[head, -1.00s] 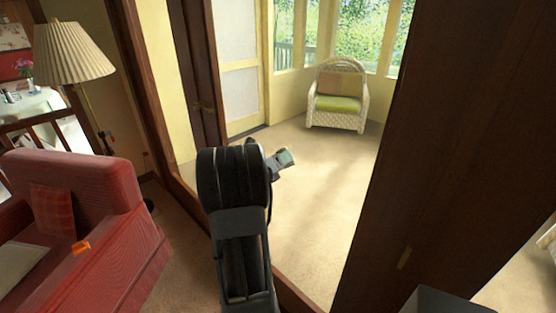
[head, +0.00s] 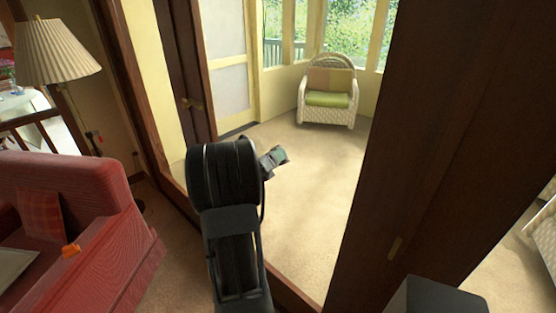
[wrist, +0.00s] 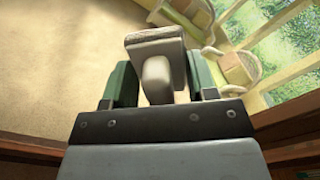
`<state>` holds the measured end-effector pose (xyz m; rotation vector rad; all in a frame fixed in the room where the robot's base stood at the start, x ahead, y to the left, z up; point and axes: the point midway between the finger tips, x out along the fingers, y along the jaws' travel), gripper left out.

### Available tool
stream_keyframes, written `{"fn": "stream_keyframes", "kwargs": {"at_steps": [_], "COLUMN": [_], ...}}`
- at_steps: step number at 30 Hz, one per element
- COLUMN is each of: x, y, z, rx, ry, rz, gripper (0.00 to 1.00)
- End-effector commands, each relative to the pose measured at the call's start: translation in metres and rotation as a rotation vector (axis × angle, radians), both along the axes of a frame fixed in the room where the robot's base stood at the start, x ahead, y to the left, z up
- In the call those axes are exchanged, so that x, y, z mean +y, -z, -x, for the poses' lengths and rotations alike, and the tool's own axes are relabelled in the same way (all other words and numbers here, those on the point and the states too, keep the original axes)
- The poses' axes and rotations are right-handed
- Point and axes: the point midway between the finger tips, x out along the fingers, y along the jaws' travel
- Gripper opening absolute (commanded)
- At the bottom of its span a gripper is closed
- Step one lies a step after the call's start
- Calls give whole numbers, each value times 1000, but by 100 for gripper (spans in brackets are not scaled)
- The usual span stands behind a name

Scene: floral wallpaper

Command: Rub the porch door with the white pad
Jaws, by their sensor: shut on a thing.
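My gripper (head: 274,158) is held out over the carpet beyond the wooden sill. In the wrist view its green-sided fingers (wrist: 161,82) are shut on the pale knob of the white pad (wrist: 156,48), whose flat body lies just past the fingertips. The pad touches no door. A dark wooden door (head: 186,70) with a brass handle stands open at the left of the opening. Behind it is a yellow-framed door with pale panels (head: 229,88). A wide dark wooden panel (head: 420,130) with a brass plate stands at the right. I cannot tell which one is the porch door.
A white wicker chair (head: 328,98) with a green cushion stands by the windows. A red armchair (head: 80,225) and a pleated lamp (head: 55,52) are at the left. The porch carpet (head: 305,200) is clear between sill and chair.

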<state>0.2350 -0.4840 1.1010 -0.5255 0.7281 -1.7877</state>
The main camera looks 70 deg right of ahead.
Motion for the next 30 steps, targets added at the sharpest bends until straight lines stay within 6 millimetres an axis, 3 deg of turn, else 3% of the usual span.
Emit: {"fn": "stream_keyframes", "kwargs": {"at_steps": [30], "x": [-18], "y": [-2], "z": [-54], "rx": [-1], "ry": [-6], "rz": [3], "gripper": [30]}}
